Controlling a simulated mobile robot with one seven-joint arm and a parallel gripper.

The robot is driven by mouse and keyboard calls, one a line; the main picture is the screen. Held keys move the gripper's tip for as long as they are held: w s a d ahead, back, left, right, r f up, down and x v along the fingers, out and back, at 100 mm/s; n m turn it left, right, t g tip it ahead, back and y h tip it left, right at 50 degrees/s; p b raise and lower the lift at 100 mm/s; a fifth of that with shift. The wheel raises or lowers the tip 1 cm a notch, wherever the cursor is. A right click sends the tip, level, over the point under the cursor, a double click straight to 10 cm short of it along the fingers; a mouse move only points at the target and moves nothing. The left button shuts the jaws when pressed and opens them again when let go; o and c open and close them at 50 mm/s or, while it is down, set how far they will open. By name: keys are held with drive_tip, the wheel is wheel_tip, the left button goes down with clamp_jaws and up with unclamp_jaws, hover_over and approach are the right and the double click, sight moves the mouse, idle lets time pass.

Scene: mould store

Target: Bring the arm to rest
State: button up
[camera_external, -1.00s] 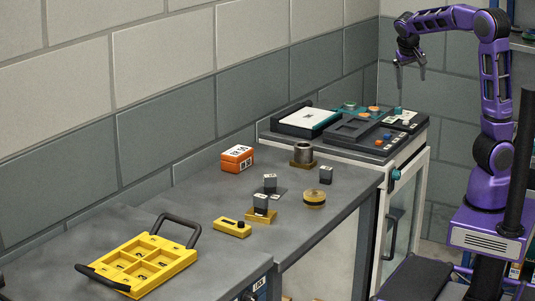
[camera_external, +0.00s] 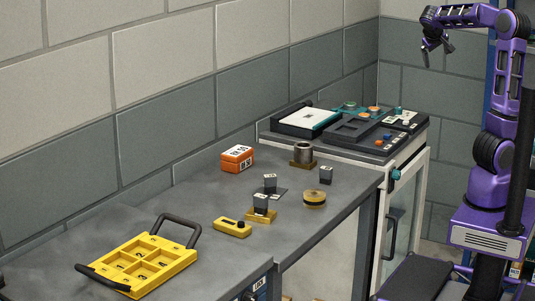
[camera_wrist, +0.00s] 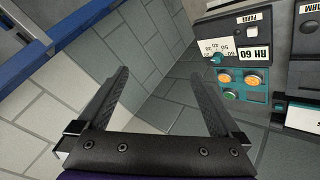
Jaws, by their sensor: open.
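My purple arm (camera_external: 497,115) stands at the right of the external view, bent at the elbow with its forearm reaching left. My gripper (camera_external: 427,60) hangs at the end of it, in the air to the right of and above the dark control panel, clear of everything. In the wrist view my gripper (camera_wrist: 160,105) shows its two dark fingers spread wide apart. Nothing is between them; the grey wall and floor show through the gap.
A cabinet (camera_external: 410,185) with a dark panel top (camera_external: 365,145) stands left of my arm. The workbench (camera_external: 120,222) holds a yellow tray (camera_external: 118,283), an orange box (camera_external: 237,159) and several small blocks. A control unit (camera_wrist: 240,55) shows right in the wrist view.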

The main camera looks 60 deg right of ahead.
drive_tip(key=a+f+n+t+y+p, duration=0.1)
drive_tip(key=a+f+y, duration=0.1)
drive_tip(key=a, duration=0.5)
drive_tip(key=a+f+n+t+y, duration=0.1)
drive_tip(key=a+f+y, duration=0.2)
drive_tip(key=a, duration=0.3)
drive_tip(key=s+a+n+t+y+p, duration=0.1)
drive_tip(key=s+a, duration=0.3)
drive_tip(key=a, duration=0.9)
drive_tip(key=s+a+n+t+y+p, duration=0.1)
drive_tip(key=s+a+n+y, duration=0.2)
drive_tip(key=a, duration=1.1)
drive_tip(key=shift+s+n, duration=0.3)
drive_tip(key=shift+s, duration=0.65)
